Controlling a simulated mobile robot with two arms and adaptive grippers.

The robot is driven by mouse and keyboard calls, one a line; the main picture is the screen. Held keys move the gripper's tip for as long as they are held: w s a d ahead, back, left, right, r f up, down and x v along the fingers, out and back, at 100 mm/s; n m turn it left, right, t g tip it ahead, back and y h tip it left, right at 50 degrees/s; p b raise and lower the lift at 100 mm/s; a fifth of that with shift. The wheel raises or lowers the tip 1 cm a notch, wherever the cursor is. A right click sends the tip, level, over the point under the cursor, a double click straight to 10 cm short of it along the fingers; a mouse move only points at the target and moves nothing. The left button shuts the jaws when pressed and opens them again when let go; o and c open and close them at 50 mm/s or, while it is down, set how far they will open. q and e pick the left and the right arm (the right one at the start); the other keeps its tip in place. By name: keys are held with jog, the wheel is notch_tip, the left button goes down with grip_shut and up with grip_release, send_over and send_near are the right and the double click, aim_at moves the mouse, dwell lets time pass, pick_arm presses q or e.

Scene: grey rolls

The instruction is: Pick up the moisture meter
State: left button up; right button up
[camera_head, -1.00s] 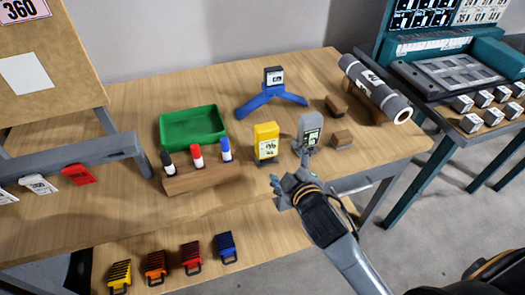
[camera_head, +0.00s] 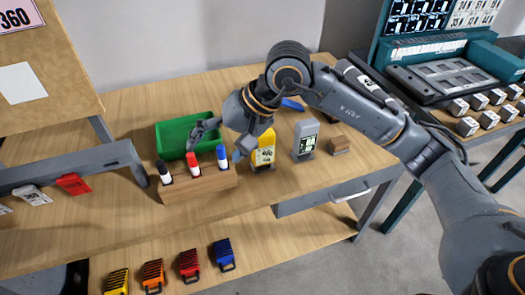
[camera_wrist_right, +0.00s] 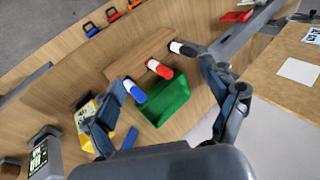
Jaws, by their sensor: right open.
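Two upright handheld meters stand on the workbench: a yellow one (camera_head: 263,153) and a grey one (camera_head: 306,138) to its right. I cannot tell which is the moisture meter. My right gripper (camera_head: 221,140) is open and empty, above the marker block and left of the yellow meter. In the right wrist view, the gripper (camera_wrist_right: 165,105) has its fingers spread wide. One finger partly covers the yellow meter (camera_wrist_right: 84,118); the grey meter (camera_wrist_right: 40,158) shows at the lower left. My left gripper is not in view.
A wooden block (camera_head: 205,184) holds black, red and blue markers just below the gripper. A green tray (camera_head: 172,140) lies behind it. A small wooden block (camera_head: 340,146) sits right of the grey meter. My right arm covers much of the bench's back right.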

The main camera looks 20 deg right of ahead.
aim_at(265, 136)
jog(key=w+d+r+n+t+h, duration=0.1)
jog(key=w+d+h, duration=0.15)
jog(key=d, duration=0.45)
jog(key=w+d+r+t+h, duration=0.1)
jog(key=w+d+h, duration=0.1)
jog(key=d+h, duration=0.3)
jog(key=shift+y, duration=0.45)
jog(key=x, duration=0.4)
jog(key=d+p+x, duration=0.1)
jog(key=x, duration=0.1)
jog(key=shift+w+f, duration=0.25)
jog(key=shift+w, duration=0.25)
jog(key=p+x, duration=0.1)
jog(key=x, duration=0.4)
jog(key=shift+w+f+p, duration=0.15)
jog(key=shift+w+p, duration=0.15)
jog(key=shift+p, duration=0.1)
jog(key=shift+w+f, duration=0.2)
jog(key=shift+f, duration=0.25)
grip_shut()
jog(key=shift+r, duration=0.1)
